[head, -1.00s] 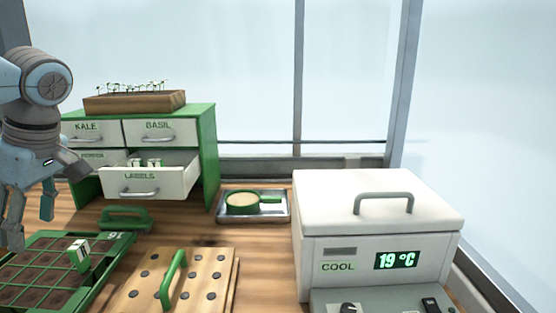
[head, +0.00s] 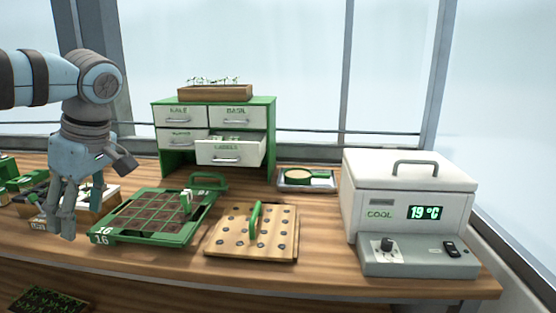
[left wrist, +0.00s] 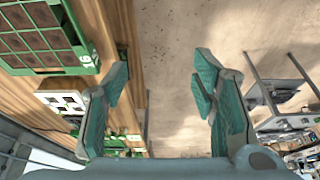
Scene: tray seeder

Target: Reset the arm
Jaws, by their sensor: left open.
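My left arm comes in from the left in the head view. Its gripper (head: 80,212) hangs pointing down near the table's front edge, left of the green seed tray (head: 106,237). In the left wrist view the gripper (left wrist: 160,85) is open, with nothing between its fingers and the floor below. The tray holds soil cells, and a white label (head: 186,202) stands upright at its right part. The tray's corner with the number 16 also shows in the left wrist view (left wrist: 86,58). My right gripper is not in view.
A wooden dibber board (head: 225,237) with a green handle lies right of the tray. A green cabinet (head: 271,120) with its LABELS drawer (head: 229,151) pulled out stands behind. A white cooler box (head: 408,173) reading 19 °C stands right. Bare tabletop (head: 325,225) lies between board and cooler.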

